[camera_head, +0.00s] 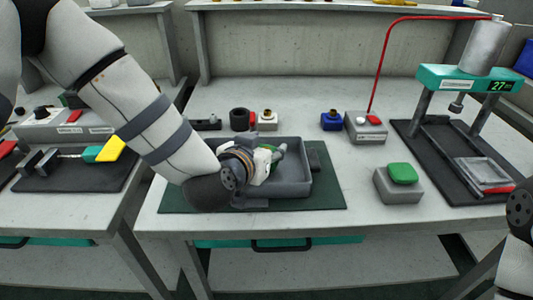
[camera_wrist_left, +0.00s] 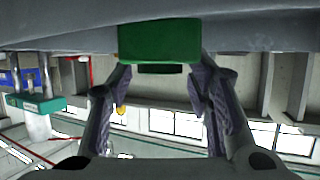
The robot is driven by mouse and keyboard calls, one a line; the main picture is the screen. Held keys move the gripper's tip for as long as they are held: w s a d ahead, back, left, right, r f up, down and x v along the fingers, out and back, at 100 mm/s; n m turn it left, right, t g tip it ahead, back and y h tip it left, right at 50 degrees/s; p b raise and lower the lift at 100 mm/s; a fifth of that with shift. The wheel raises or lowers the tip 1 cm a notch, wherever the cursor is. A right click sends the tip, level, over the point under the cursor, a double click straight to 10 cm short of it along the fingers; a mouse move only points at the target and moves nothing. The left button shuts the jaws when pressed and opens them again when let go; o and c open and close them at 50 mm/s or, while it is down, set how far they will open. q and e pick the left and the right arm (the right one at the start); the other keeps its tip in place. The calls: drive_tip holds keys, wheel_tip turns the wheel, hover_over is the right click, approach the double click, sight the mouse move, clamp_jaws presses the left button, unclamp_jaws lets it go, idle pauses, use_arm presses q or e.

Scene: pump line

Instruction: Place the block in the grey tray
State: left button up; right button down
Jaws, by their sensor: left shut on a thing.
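The green block (camera_wrist_left: 159,42) is between the fingertips of my left gripper in the left wrist view. In the head view only a small green part of it (camera_head: 282,148) shows, beside the white gripper. My left gripper (camera_head: 272,158) is shut on the block, over the grey tray (camera_head: 298,189). My arm and wrist hide the tray's left part. I cannot tell whether the block touches the tray floor. My right gripper is not in view; only part of my right arm shows at the right edge.
The tray is on a dark green mat (camera_head: 328,195). Behind it stand a black ring (camera_head: 239,119) and small fittings. To the right are a grey box with a green button (camera_head: 403,174) and a teal press (camera_head: 470,78). Bare tabletop lies between tray and button box.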

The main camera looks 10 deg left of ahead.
use_arm(q)
wheel_tip(320, 180, down, 2)
drive_tip(key=shift+f, duration=0.15)
drive_tip(key=shift+r, duration=0.25)
drive_tip(key=shift+f, duration=0.2)
drive_tip(key=o, duration=1.4)
drive_tip(key=shift+r, duration=0.1)
